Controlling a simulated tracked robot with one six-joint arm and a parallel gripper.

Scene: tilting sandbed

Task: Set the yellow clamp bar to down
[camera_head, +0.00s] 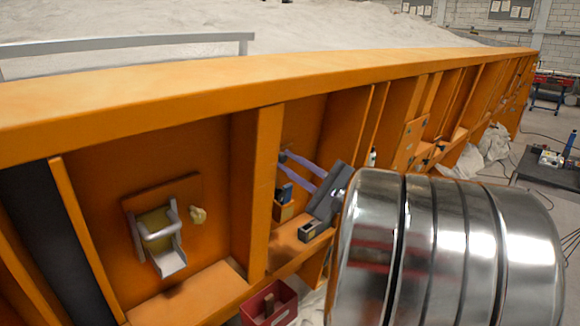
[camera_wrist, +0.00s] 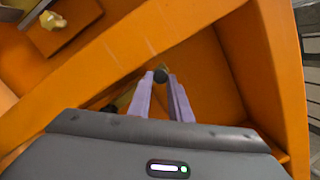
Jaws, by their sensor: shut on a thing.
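A clamp fitting (camera_head: 157,238) with a yellowish body and a pale grey loop sits on an orange plate in the left bay in the head view. A pale yellow knob (camera_head: 197,215) stands beside it, and also shows at the upper left of the wrist view (camera_wrist: 52,20). My gripper (camera_head: 284,155) is in the bay to the right, apart from the fitting. In the wrist view its pale purple fingers (camera_wrist: 161,82) are shut on a small dark round knob (camera_wrist: 160,75). A yellowish piece (camera_wrist: 123,102) is partly hidden behind the left finger. I cannot tell whether it joins the knob.
An orange upright (camera_head: 263,190) separates the two bays. A small orange box (camera_head: 284,211) with a blue item is below my fingers. A red bin (camera_head: 268,304) stands at the bottom. The long orange top rail (camera_head: 250,82) runs above, with pale sand (camera_head: 300,25) behind it.

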